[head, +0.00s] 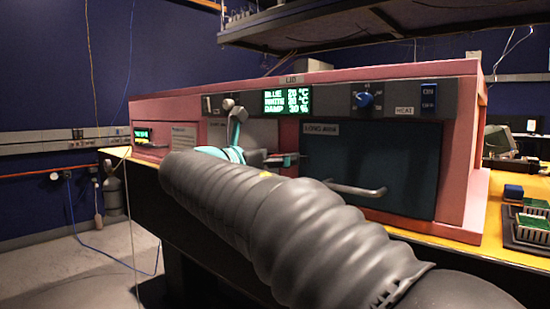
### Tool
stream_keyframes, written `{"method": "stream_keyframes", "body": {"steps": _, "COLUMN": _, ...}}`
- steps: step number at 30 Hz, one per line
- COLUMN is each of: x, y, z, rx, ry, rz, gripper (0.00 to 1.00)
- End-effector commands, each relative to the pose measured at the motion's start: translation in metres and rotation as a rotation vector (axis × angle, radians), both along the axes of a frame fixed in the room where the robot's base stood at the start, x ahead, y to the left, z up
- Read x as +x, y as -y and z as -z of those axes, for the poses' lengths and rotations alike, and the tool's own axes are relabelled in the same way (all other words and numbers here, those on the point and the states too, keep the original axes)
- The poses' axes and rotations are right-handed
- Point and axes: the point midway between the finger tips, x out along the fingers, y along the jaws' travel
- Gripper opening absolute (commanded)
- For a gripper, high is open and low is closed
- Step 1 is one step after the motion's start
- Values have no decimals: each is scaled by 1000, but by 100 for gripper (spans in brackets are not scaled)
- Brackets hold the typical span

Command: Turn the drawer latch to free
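The pink cabinet (465,130) has a dark blue drawer front (400,165) with a pale bar handle (355,189) and a small label. A lighter front panel to its left is partly covered by my arm. My arm, in a grey ribbed sleeve, reaches from the lower right towards this panel. The fingers are too small and too hidden to tell open from shut. I cannot make out the drawer latch; it may be behind my arm.
A control strip above the drawers holds a green display (287,101), a blue knob (364,100) and a blue switch (429,97). A dark shelf (350,25) overhangs the cabinet. Small green-topped trays (530,225) stand on the yellow bench at right.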

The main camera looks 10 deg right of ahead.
Motion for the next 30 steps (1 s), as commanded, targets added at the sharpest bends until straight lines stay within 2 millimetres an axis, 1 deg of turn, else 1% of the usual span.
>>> {"method": "stream_keyframes", "body": {"steps": 5, "x": 0, "y": 0, "z": 0, "rx": 0, "ry": 0, "rz": 0, "gripper": 83}}
{"method": "stream_keyframes", "body": {"steps": 6, "x": 0, "y": 0, "z": 0, "rx": 0, "ry": 0, "rz": 0, "gripper": 78}}
{"method": "stream_keyframes", "body": {"steps": 8, "x": 0, "y": 0, "z": 0, "rx": 0, "ry": 0, "rz": 0, "gripper": 63}}
{"method": "stream_keyframes", "body": {"steps": 9, "x": 0, "y": 0, "z": 0, "rx": 0, "ry": 0, "rz": 0, "gripper": 53}}
{"method": "stream_keyframes", "body": {"steps": 11, "x": 0, "y": 0, "z": 0, "rx": 0, "ry": 0, "rz": 0, "gripper": 38}}
{"method": "stream_keyframes", "body": {"steps": 12, "x": 0, "y": 0, "z": 0, "rx": 0, "ry": 0, "rz": 0, "gripper": 28}}
{"method": "stream_keyframes", "body": {"steps": 13, "x": 0, "y": 0, "z": 0, "rx": 0, "ry": 0, "rz": 0, "gripper": 23}}
{"method": "stream_keyframes", "body": {"steps": 23, "x": 0, "y": 1, "z": 0, "rx": 21, "ry": 28, "rz": 1, "gripper": 23}}
{"method": "stream_keyframes", "body": {"steps": 30, "x": -1, "y": 1, "z": 1, "rx": 99, "ry": 137, "rz": 3, "gripper": 23}}
